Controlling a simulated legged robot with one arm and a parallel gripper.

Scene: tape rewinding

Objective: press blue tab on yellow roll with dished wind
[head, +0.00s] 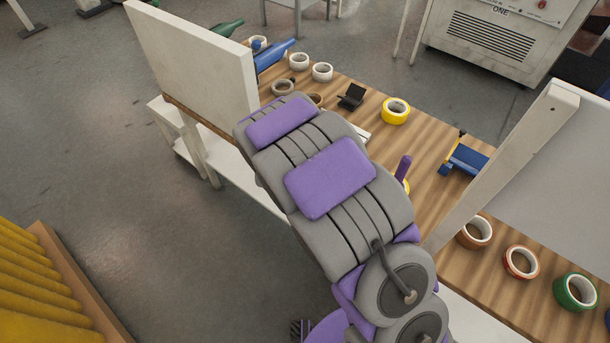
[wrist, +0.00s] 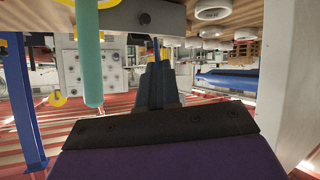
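A yellow roll (head: 396,110) with a white core lies on the wooden table, beyond my arm. A small bit of yellow also shows at the right edge of my arm, mostly hidden. I cannot make out a blue tab or a dished wind on either. My grey and purple arm crosses the middle of the head view and hides my gripper there. In the wrist view, which looks upside down, a dark tapered part of my gripper (wrist: 156,84) shows above a purple pad. Its opening is not clear, and I see nothing held.
The wooden table (head: 432,130) also bears white rolls (head: 322,72), a black stand (head: 351,97) and a blue tool (head: 463,160). Brown, red and green rolls (head: 575,291) lie at right. White upright panels (head: 190,60) stand at left and right. A teal cylinder (wrist: 88,55) is close in the wrist view.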

